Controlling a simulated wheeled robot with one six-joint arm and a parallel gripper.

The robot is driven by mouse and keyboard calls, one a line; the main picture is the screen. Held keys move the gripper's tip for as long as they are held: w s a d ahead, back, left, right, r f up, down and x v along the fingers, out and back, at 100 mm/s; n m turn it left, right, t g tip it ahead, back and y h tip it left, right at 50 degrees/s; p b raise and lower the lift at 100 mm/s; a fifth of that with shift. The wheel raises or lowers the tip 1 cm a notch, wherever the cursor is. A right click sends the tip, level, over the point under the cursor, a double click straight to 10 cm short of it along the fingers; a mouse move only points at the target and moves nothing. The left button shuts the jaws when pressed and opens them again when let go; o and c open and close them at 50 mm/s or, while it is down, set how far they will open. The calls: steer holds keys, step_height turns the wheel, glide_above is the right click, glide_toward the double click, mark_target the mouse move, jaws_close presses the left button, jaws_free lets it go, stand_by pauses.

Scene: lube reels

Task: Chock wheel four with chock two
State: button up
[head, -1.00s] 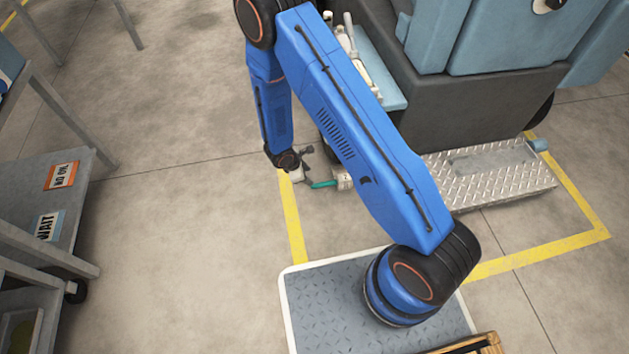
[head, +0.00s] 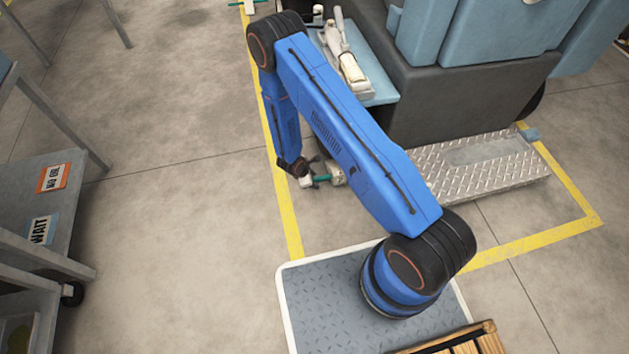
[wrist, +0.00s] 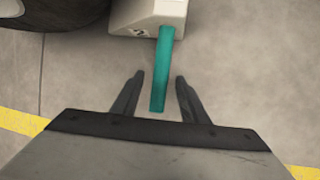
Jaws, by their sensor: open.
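A cream chock (wrist: 147,17) with a dark mark that looks like a 2 on its face lies on the floor at the top of the wrist view. Its teal handle (wrist: 161,70) points toward me, its near end between the two fingers of my gripper (wrist: 159,77). My gripper is open, with a gap on each side of the handle. A dark wheel (wrist: 65,12) stands left of the chock; I see no number on it. In the head view the teal handle (head: 321,179) shows low beside my gripper (head: 309,166); my arm hides much of the area behind.
A blue-grey machine (head: 480,40) with a treadplate step (head: 480,172) stands to the right. A yellow floor line (head: 286,210) runs past it. A grey cart (head: 50,215) stands at left. The floor between cart and line is clear.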

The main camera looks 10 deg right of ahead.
steer(key=shift+w+d+f, duration=0.15)
steer(key=shift+d+f, duration=0.1)
steer(key=shift+f, duration=0.4)
jaws_close()
steer(key=shift+w+d, duration=0.1)
steer(key=shift+w, duration=1.9)
jaws_free()
steer(key=shift+r, duration=0.1)
